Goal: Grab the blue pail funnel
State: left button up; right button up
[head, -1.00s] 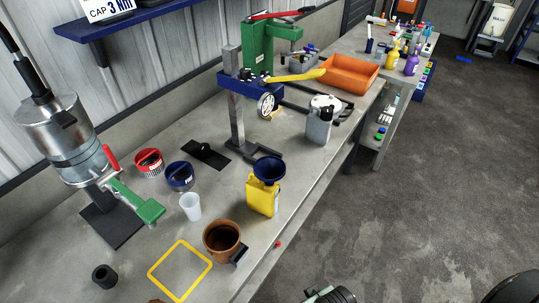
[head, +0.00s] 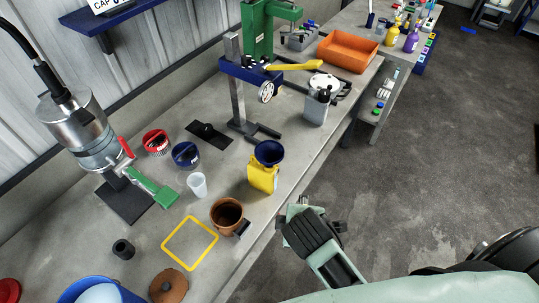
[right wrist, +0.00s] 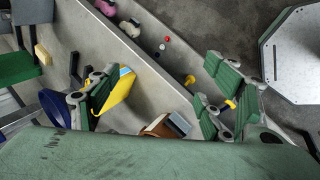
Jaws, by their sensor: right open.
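A dark blue funnel (head: 268,152) sits in the top of a yellow container (head: 262,180) near the front edge of the bench. A blue pail (head: 98,290) with something pale inside is cut off at the bottom left. My right gripper (head: 305,210) is open and empty, beyond the bench's front edge, lower right of the yellow container and apart from it. In the right wrist view, its green-padded fingers (right wrist: 155,102) are spread. The yellow container (right wrist: 118,90) shows partly behind the left finger, and a blue rim (right wrist: 54,108) shows at the far left. My left gripper is not in view.
A brown pot (head: 227,216) with a dark clip and a white cup (head: 197,185) stand near the yellow container. A grey post (head: 237,90) with a blue arm stands behind. Yellow square outline (head: 189,243) is empty.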

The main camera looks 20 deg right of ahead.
jog(key=w+a+r+n+t+h, duration=0.2)
jog(key=w+a+r+n+t, duration=0.1)
jog(key=w+n, duration=0.7)
jog(key=n+t+h, duration=0.2)
jog(key=n+t, duration=0.1)
jog(key=n, duration=0.4)
send_near(268, 152)
jog(key=w+d, duration=0.1)
jog(key=w, duration=0.1)
jog(key=p+x, duration=0.1)
jog(key=x, duration=0.2)
jog(key=p+x, duration=0.1)
jog(key=x, duration=0.2)
jog(key=shift+w+d+f+p, duration=0.15)
jog(key=shift+f+p, duration=0.15)
jog(key=shift+f, duration=0.2)
jog(key=shift+w+d+f, duration=0.1)
jog(key=shift+w+f, duration=0.1)
jog(key=c, duration=1)
jog(key=shift+r, duration=0.1)
